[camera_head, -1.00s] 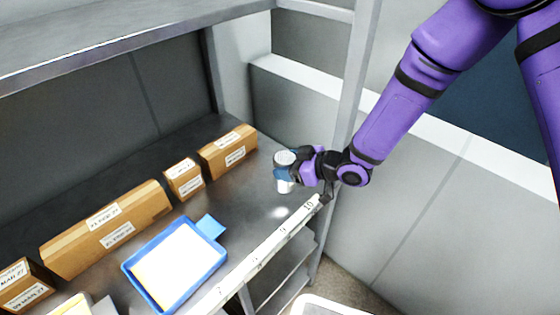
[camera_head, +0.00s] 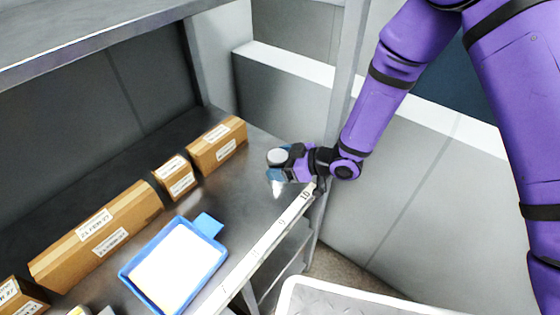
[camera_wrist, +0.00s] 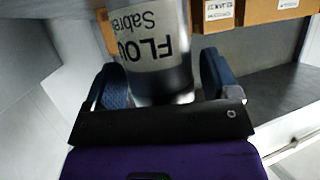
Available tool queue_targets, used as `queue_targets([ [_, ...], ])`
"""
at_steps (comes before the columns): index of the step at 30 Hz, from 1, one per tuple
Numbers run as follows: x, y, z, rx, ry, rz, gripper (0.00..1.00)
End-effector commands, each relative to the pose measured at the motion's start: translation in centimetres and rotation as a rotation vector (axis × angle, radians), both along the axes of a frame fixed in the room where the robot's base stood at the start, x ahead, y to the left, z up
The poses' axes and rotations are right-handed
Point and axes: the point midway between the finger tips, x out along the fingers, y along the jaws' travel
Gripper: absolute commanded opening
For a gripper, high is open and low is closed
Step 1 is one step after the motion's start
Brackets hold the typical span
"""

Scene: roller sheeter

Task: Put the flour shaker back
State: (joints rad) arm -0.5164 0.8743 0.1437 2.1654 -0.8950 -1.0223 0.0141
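In the wrist view the shaker stands between the fingers of my gripper (camera_wrist: 163,85), with little or no gap; firm contact cannot be made out. The shaker's lower part is mostly hidden in the head view, so whether it touches the shelf is unclear.
Cardboard boxes stand along the shelf: a long one (camera_head: 95,240), a small one (camera_head: 175,177) and another (camera_head: 217,146). A blue tray with white contents (camera_head: 125,272) lies in front. A shelf post (camera_head: 345,80) rises behind my wrist. Bare metal lies left of the shaker.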

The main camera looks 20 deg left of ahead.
Motion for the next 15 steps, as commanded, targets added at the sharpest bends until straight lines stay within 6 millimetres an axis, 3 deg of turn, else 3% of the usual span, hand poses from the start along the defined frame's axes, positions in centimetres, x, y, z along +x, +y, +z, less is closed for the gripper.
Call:
queue_targets([
  [11, 0.0, 0.0, 0.4, 0.001, -0.002, 0.001, 0.86],
  [15, 0.0, -1.6, 1.0, 0.000, 0.000, -0.002, 0.86],
])
